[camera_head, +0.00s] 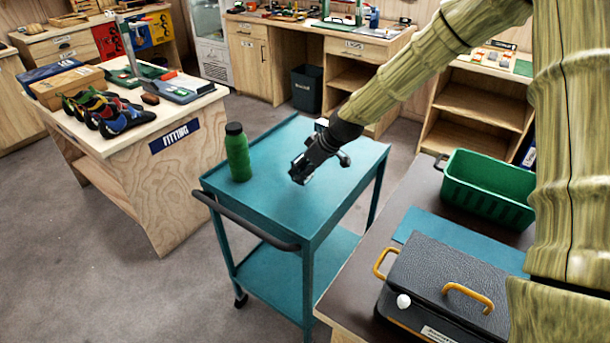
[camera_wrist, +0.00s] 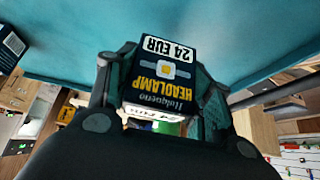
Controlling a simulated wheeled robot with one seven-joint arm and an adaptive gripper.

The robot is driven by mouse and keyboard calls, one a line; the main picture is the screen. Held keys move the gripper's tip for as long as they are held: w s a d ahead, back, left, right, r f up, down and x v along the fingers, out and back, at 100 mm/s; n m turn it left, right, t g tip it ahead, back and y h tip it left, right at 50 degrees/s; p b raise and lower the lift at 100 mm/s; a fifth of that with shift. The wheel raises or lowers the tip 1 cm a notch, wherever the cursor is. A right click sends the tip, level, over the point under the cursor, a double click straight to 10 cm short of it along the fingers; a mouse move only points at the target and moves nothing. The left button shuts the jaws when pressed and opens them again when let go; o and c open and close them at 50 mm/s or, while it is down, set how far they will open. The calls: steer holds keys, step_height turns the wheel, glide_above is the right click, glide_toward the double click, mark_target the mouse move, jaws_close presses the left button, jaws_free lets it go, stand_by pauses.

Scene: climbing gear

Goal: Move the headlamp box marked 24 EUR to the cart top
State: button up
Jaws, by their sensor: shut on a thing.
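The headlamp box (camera_wrist: 163,70) is dark, with yellow lettering and a white label reading 24 EUR. In the wrist view it sits between the two fingers of my gripper (camera_wrist: 158,88), upside down in the picture. My gripper (camera_head: 300,172) is shut on it and also shows over the cart in the head view, where the box is too small and dark to make out clearly. The teal cart top (camera_head: 270,200) lies beneath my gripper. I cannot tell whether the box touches the cart top.
A green bottle (camera_head: 238,152) stands on the cart top left of my gripper. The front of the cart top is clear. A green bin (camera_head: 487,187) and a grey case (camera_head: 445,285) are on the dark counter at right. The fitting table (camera_head: 150,125) stands at left.

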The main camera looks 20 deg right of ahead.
steer(key=shift+f+p, duration=0.55)
steer(key=shift+f, duration=1.15)
steer(key=shift+f, duration=0.25)
steer(key=o, duration=1.1)
steer(key=shift+r, duration=0.1)
steer(key=shift+r, duration=0.1)
steer(key=shift+d+r, duration=0.1)
steer(key=shift+r, duration=0.05)
steer(key=shift+b+v, duration=0.85)
steer(key=shift+v, duration=5.05)
